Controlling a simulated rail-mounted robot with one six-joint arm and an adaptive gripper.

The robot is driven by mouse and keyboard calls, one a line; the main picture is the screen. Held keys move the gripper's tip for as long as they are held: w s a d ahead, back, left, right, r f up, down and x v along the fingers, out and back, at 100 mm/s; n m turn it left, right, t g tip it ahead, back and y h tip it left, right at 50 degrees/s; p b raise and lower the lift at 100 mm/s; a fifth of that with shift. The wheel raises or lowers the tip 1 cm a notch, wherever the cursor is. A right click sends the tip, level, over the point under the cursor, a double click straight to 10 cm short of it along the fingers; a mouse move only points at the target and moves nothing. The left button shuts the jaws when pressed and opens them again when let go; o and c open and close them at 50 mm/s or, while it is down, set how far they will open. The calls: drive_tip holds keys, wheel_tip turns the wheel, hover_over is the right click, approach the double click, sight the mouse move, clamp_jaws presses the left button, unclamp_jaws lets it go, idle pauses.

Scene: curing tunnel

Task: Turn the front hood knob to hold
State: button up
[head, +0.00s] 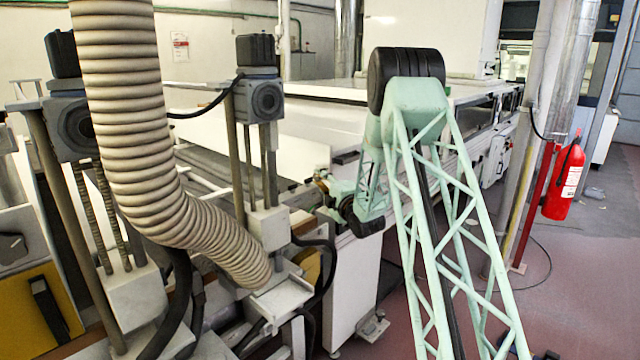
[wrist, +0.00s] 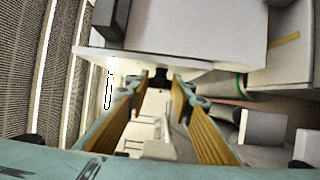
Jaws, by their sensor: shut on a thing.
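My gripper (head: 322,184) is at the near end of the long white machine (head: 345,260) in the head view, small and partly behind my own arm. In the wrist view its two yellow-lined fingers (wrist: 161,80) reach forward to a small dark knob (wrist: 161,75) just below the edge of a pale panel (wrist: 190,40). The fingers are shut on the knob. The knob is mostly hidden between the fingertips, and its pointer and any markings cannot be read. In the head view the knob cannot be made out.
A ribbed beige hose (head: 125,120) and grey posts with motor blocks (head: 258,98) stand left of my gripper. A red fire extinguisher (head: 563,180) hangs at the right by metal pipes. The reddish floor right of my arm is mostly clear.

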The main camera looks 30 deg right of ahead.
drive_tip(key=shift+f+m+t+b, duration=0.1)
drive_tip(key=shift+m+t+b, duration=0.2)
drive_tip(key=shift+t+b, duration=0.3)
idle(0.3)
drive_tip(key=o, duration=0.9)
drive_tip(key=shift+c, duration=0.2)
drive_tip(key=shift+s, duration=0.1)
drive_tip(key=s+f, duration=0.2)
drive_tip(key=s, duration=0.9)
drive_tip(key=shift+s+a, duration=0.2)
drive_tip(key=shift+s, duration=0.1)
drive_tip(key=shift+d, duration=0.1)
